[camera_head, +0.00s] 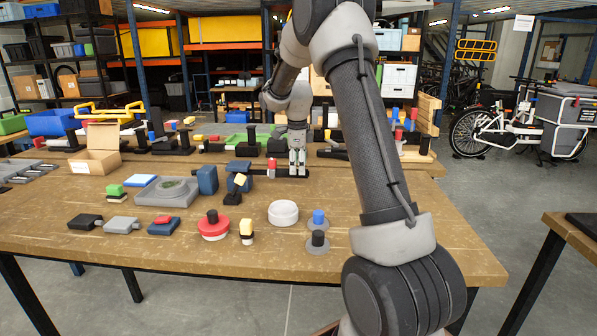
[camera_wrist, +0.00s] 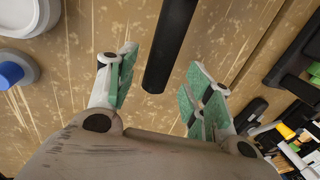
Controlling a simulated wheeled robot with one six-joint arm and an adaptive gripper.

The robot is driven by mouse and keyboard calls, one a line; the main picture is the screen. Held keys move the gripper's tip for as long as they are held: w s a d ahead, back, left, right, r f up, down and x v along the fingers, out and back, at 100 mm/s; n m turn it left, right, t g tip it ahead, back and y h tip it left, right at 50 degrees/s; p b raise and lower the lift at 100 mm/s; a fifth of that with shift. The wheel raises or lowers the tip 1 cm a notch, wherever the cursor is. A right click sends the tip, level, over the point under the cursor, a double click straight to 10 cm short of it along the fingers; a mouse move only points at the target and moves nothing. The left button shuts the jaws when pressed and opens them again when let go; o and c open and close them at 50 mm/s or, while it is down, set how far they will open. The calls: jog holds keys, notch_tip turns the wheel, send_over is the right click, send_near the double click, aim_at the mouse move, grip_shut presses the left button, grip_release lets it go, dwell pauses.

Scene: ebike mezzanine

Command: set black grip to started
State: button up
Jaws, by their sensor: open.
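A long black bar, which looks like the black grip (camera_wrist: 172,45), shows in the wrist view between my gripper's (camera_wrist: 160,72) two green-padded fingers. The fingers stand wide apart, with a gap on both sides of the bar. In the head view my gripper (camera_head: 297,170) points down over the table, at the right end of a low black bar (camera_head: 290,174). I cannot tell whether the fingertips touch it. What the bar is fixed to is not clear.
A white round piece (camera_head: 283,213), a blue-topped knob (camera_head: 319,218) and a red round button (camera_head: 212,225) stand on the wooden table (camera_head: 250,255). An open cardboard box (camera_head: 97,155) is at left. More fixtures line the back bench.

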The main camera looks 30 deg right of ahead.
jog(key=shift+w+d+f, duration=0.1)
jog(key=shift+w+f, duration=0.05)
jog(key=shift+f, duration=0.65)
jog(key=shift+w+d+f, duration=0.1)
jog(key=shift+f, duration=0.65)
grip_shut()
jog(key=shift+s+d, duration=0.7)
jog(key=shift+d, duration=0.3)
jog(key=shift+s+d, duration=0.65)
jog(key=shift+d, duration=0.35)
grip_release()
jog(key=shift+d, duration=0.1)
